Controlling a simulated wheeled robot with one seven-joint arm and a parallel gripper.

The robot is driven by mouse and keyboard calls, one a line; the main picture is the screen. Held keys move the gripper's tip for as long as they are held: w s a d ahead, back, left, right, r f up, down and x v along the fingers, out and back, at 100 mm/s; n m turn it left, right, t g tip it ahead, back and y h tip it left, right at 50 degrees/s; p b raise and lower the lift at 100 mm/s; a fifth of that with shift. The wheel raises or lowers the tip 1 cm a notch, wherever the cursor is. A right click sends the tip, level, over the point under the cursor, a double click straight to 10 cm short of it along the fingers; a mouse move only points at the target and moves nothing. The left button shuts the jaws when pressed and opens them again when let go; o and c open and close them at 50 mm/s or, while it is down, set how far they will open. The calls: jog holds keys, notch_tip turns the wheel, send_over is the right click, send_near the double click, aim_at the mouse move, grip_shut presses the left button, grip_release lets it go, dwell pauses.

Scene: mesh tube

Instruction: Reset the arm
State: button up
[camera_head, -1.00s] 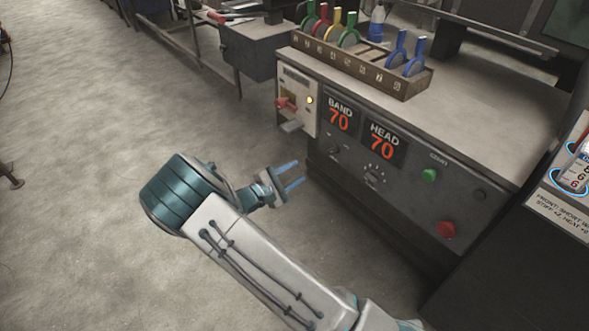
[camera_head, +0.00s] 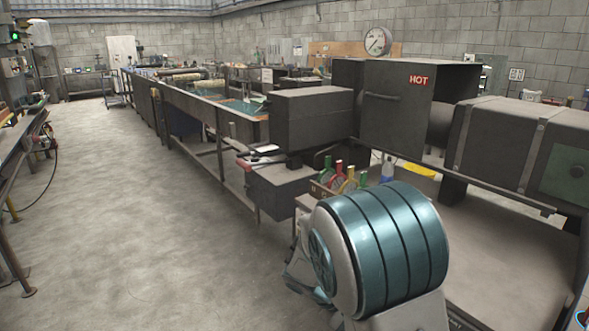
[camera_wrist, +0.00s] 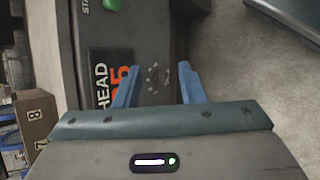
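My arm shows in the head view as a large teal-banded joint (camera_head: 385,250) at the lower middle, in front of the console. My gripper is hidden behind it there. In the wrist view my gripper (camera_wrist: 157,88) has two blue fingers standing apart with nothing between them. It is open and empty. Beyond the fingers is the dark control panel (camera_wrist: 160,45), turned on its side, with a HEAD display (camera_wrist: 103,75) partly covered by a finger, a dial and a green button (camera_wrist: 112,4).
A wooden rack (camera_wrist: 38,118) of coloured-handled tools stands on the console. A dark box marked HOT (camera_head: 405,105) is behind it. A long bench (camera_head: 190,105) runs back on the left. Open concrete floor (camera_head: 110,210) lies left of my arm.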

jog(key=s+r+m+t+y+p, duration=0.1)
jog(key=s+r+m+y+p, duration=0.2)
jog(key=s+r, duration=0.4)
jog(key=s+a+r+m+t+y+p, duration=0.1)
jog(key=s+r+y+p, duration=0.5)
jog(key=r, duration=0.9)
jog(key=shift+s+a+m+t+p, duration=0.15)
jog(key=shift+s+m+t+p, duration=0.35)
jog(key=shift+s+m+p, duration=0.6)
